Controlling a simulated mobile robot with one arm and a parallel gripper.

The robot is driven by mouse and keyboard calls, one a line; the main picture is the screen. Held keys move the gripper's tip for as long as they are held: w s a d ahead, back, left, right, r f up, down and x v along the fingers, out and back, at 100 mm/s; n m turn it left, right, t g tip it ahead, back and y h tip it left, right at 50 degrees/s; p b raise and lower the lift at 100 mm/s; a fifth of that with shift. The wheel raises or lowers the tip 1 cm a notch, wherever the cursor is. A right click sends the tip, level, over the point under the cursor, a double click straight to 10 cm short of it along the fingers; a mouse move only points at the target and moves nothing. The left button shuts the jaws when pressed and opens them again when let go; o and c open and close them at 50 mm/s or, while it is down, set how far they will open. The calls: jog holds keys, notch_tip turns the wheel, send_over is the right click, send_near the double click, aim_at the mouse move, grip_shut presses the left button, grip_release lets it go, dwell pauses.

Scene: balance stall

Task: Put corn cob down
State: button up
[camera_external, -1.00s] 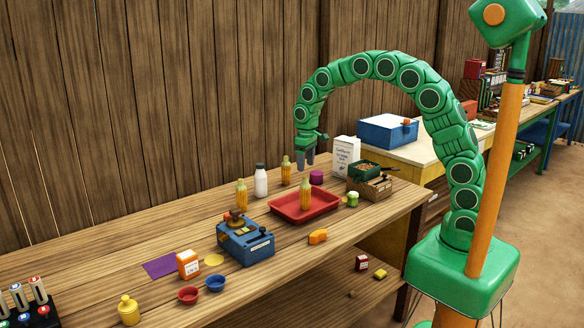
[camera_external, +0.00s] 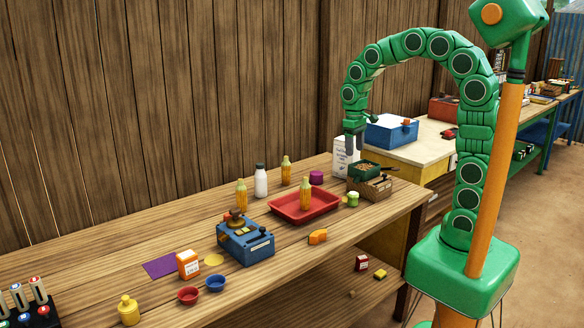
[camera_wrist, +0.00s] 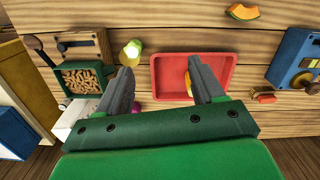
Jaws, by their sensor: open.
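One corn cob (camera_external: 305,194) stands upright in the red tray (camera_external: 287,209). Two other corn cobs stand upright on the table: one left of the tray (camera_external: 241,195), one behind it (camera_external: 286,170). My gripper (camera_external: 354,148) is open and empty, in the air to the right of the tray, above the area of the green-topped box. In the wrist view my gripper (camera_wrist: 162,66) has its fingers apart, with the tray (camera_wrist: 172,74) below. A bit of yellow shows beside the right finger, mostly hidden.
A white bottle (camera_external: 261,181) stands between the cobs. A blue device (camera_external: 246,242) is at front left.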

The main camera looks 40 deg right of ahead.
jog(key=s+d+m, duration=0.1)
jog(key=s+d, duration=0.2)
jog(key=s, duration=1)
jog(key=s+d+m+g, duration=0.1)
jog(key=s+d, duration=0.3)
jog(key=s, duration=1)
jog(key=shift+s, duration=0.2)
